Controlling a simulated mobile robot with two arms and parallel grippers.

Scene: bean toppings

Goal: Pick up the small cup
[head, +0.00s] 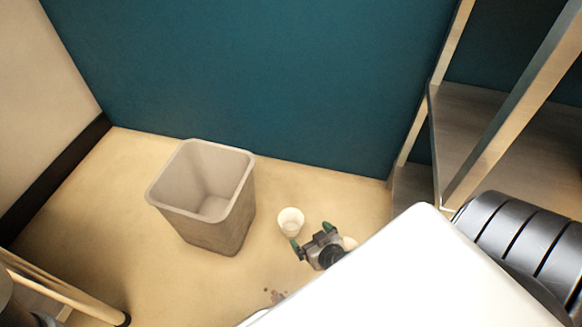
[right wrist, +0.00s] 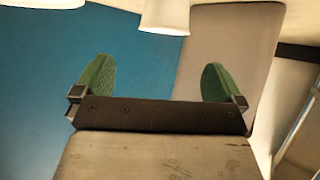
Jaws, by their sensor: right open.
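The small white cup (head: 291,222) stands upright on the floor in the head view, to the right of the waste bin. My right gripper (head: 311,238) is just below and right of it, with its green fingers spread. The jaws are open and look empty. The right wrist view also shows the open green fingers (right wrist: 155,84). A white cup-like shape (right wrist: 165,15) is cut off at the top there; I cannot tell whether it is the small cup. My left gripper is not in view.
A grey, empty-looking waste bin (head: 203,197) stands left of the cup. Behind is a teal wall (head: 260,80). A metal shelf unit (head: 470,120) stands at right. A second pale object (head: 350,243) shows behind my right gripper. Dark spots (head: 275,296) mark the floor.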

